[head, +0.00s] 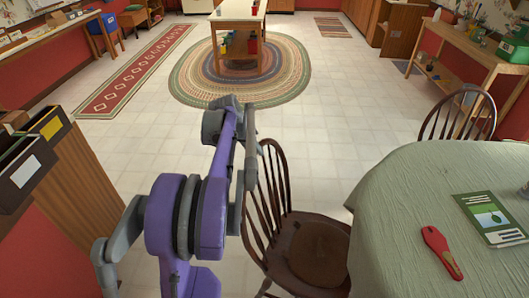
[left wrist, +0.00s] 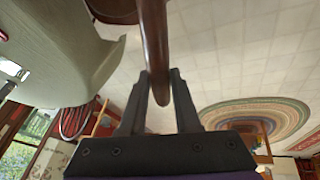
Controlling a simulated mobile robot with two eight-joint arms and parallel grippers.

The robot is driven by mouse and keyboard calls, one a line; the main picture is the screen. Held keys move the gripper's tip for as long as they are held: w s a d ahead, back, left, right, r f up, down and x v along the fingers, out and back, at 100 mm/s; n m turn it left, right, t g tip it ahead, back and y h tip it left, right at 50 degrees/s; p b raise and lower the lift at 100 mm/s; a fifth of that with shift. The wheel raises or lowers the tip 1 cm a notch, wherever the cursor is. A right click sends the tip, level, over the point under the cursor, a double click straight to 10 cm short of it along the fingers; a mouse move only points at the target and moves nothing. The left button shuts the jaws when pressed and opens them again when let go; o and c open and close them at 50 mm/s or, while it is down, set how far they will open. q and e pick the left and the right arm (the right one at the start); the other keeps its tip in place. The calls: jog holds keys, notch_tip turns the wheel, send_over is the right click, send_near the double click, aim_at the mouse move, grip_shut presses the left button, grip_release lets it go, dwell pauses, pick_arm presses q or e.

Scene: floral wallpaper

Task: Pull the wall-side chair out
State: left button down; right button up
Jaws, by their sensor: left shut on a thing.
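A dark brown wooden chair (head: 318,252) stands at the left side of the cloth-covered table (head: 400,215), its seat partly under the cloth edge. Its spindled back faces my purple left arm. My left gripper (left wrist: 158,85) is shut on a brown wooden part of the chair (left wrist: 154,40), which runs between its two dark fingers in the left wrist view. In the head view the arm reaches beside the chair back, and the fingers are hard to make out. A second spindle-back chair (head: 461,113) stands at the table's far side. My right gripper is not in view.
A green-covered booklet (head: 492,217) and a red-handled tool (head: 441,252) lie on the table. A wooden cabinet (head: 88,180) stands at the left. Open tiled floor (head: 325,130) lies beyond the chair, with an oval braided rug (head: 190,75) farther off.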

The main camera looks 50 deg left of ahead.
pick_arm(q)
jog(key=shift+s+a, duration=0.15)
jog(key=shift+a, duration=0.15)
jog(key=c, duration=0.6)
grip_release()
jog(key=shift+r, duration=0.15)
jog(key=v, duration=1)
jog(key=shift+s+r, duration=0.2)
jog(key=shift+d, duration=0.1)
